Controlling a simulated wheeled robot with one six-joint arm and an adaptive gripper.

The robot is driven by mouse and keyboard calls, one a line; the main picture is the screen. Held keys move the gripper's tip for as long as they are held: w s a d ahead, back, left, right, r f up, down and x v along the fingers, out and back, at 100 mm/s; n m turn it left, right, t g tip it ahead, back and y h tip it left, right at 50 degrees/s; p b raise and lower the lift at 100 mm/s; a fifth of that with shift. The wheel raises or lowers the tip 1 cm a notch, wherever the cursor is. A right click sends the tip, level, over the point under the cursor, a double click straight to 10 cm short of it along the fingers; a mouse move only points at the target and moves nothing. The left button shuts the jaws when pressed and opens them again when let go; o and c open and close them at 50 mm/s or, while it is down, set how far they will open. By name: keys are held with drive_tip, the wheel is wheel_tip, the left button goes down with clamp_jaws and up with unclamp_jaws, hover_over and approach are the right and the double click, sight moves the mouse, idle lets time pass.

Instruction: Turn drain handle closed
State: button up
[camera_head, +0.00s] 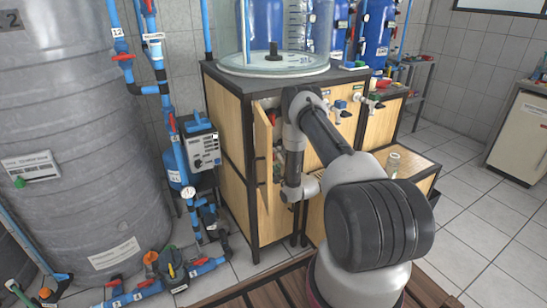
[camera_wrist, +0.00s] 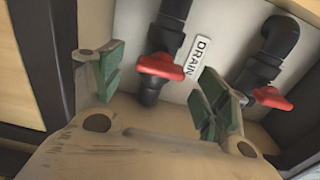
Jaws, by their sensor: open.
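In the wrist view, a red valve handle (camera_wrist: 160,67) sits on a dark vertical pipe. A white label reading DRAIN (camera_wrist: 200,61) is on the pale panel just right of it. A second red handle (camera_wrist: 272,97) is on another dark pipe further right. My gripper (camera_wrist: 157,82) is open, its green-padded fingers spread on either side of the left red handle, with nothing visibly held. The right finger is between the two handles. I cannot tell how far the fingers are from the handle.
In the head view, the wooden cabinet (camera_head: 232,155) has a narrow door (camera_head: 263,160) standing open beside my arm. A clear cylindrical tank (camera_head: 273,66) stands on top. Tiled floor (camera_head: 475,235) is free there.

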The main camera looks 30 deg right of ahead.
drive_tip(key=s, duration=0.8)
drive_tip(key=shift+s+d, duration=0.15)
drive_tip(key=shift+s, duration=0.05)
